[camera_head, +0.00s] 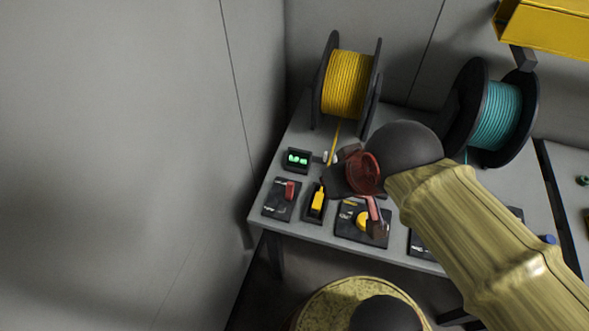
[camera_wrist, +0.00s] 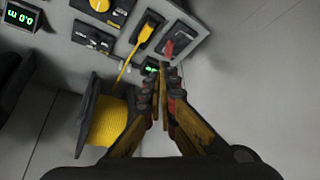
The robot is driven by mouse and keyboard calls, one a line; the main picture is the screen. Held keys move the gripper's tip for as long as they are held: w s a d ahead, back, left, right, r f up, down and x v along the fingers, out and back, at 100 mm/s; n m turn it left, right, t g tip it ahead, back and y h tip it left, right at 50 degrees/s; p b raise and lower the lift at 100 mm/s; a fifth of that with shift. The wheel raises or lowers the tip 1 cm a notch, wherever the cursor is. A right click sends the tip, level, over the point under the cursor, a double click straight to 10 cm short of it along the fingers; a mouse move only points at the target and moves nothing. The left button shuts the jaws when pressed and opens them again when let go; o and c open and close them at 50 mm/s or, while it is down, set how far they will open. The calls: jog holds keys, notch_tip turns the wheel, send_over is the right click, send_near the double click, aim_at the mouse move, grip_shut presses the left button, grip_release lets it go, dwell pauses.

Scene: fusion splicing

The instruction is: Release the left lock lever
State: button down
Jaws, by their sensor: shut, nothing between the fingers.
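A yellow lever (camera_head: 317,199) stands up from a small dark block near the left end of the bench; it also shows in the wrist view (camera_wrist: 147,31). A red lever (camera_head: 290,190) sits on a black panel just left of it, and in the wrist view it appears to the right (camera_wrist: 169,48). No readable label tells which is the left lock lever. My gripper (camera_wrist: 163,72) is shut and empty, its tips overlapping the small green display in the wrist view and apart from the yellow lever. My wrist and arm hide much of the gripper in the head view.
A yellow cable spool (camera_head: 346,84) stands behind, its yellow cable running towards the yellow lever. The green display (camera_head: 298,159) lies at the left bench edge. A yellow knob panel (camera_head: 349,232) is to the right. A teal spool (camera_head: 500,115) stands farther right. A wall bounds the left.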

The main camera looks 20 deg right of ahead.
jog(key=w+m+g+p, duration=0.2)
jog(key=w+p, duration=0.1)
jog(key=w, duration=0.6)
jog(key=m+g+p, duration=0.3)
jog(key=m+p, duration=0.1)
jog(key=p, duration=0.1)
send_over(290, 191)
jog(key=w+d, duration=0.4)
jog(key=d, duration=0.1)
notch_tip(290, 191, down, 8)
jog(key=w+f+m+g+p, duration=0.1)
jog(key=w+f, duration=0.2)
jog(key=f, duration=0.5)
jog(key=shift+w+d, duration=0.25)
jog(key=shift+d, duration=0.05)
jog(key=f, duration=0.3)
jog(key=f+b, duration=0.1)
jog(key=f, duration=0.3)
jog(key=f+b, duration=0.1)
jog(key=f, duration=0.2)
jog(key=shift+s+a+f, duration=0.2)
jog(key=shift+s, duration=0.05)
jog(key=shift+s+a+r+b, duration=0.15)
jog(key=shift+s+a+r, duration=0.35)
jog(key=shift+s, duration=0.15)
jog(key=shift+s+a+r+b, duration=0.15)
jog(key=shift+s+a+r, duration=0.25)
jog(key=shift+s, duration=0.2)
jog(key=shift+s+a+r, duration=0.15)
jog(key=shift+s, duration=0.05)
